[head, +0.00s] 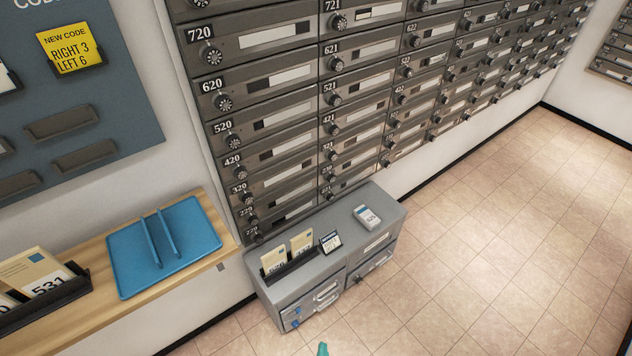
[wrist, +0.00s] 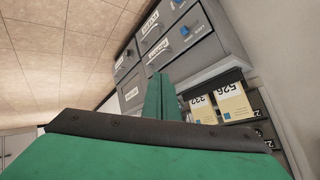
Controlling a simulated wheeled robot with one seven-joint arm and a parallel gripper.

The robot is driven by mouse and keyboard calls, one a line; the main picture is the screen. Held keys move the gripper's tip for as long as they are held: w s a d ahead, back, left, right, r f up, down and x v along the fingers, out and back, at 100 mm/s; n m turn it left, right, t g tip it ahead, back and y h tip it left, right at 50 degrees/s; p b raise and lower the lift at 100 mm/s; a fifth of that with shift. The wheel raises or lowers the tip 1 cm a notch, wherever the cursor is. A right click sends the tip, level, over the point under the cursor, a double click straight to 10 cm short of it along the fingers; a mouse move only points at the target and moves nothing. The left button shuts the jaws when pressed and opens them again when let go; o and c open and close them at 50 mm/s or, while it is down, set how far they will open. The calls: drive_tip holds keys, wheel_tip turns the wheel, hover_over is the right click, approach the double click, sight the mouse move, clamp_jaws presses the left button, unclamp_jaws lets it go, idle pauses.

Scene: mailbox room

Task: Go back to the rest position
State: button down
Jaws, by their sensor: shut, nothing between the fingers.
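My gripper (wrist: 161,97) shows in the wrist view as green fingers pressed together, with nothing between them. Only a small green tip of my gripper (head: 323,349) shows at the bottom edge of the head view, over the floor in front of the grey cabinet (head: 300,285). The fingers look apart from the cabinet. The rest of my arm is out of the head view.
Mail cards (head: 301,243) and a small grey device (head: 367,217) are on the cabinet top. A wooden shelf (head: 190,270) at left holds a blue tray (head: 190,235) and a dark card holder (head: 50,306). Mailboxes (head: 280,100) line the wall. Tiled floor (head: 500,240) at right is clear.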

drive_tip(key=s+r+n+t, duration=0.1)
drive_tip(key=s+r+n, duration=0.1)
drive_tip(key=s+r, duration=0.4)
drive_tip(key=s+a+r+n+t, duration=0.1)
drive_tip(key=s+r, duration=0.5)
drive_tip(key=r, duration=1.1)
drive_tip(key=s+a+r+n+t, duration=0.1)
drive_tip(key=s+r+n+t, duration=0.1)
drive_tip(key=s+r, duration=0.5)
wheel_tip(320, 180, up, 6)
drive_tip(key=shift+f+n+t, duration=0.25)
drive_tip(key=shift+n+t, duration=0.15)
drive_tip(key=shift+t, duration=0.3)
drive_tip(key=shift+a, duration=0.15)
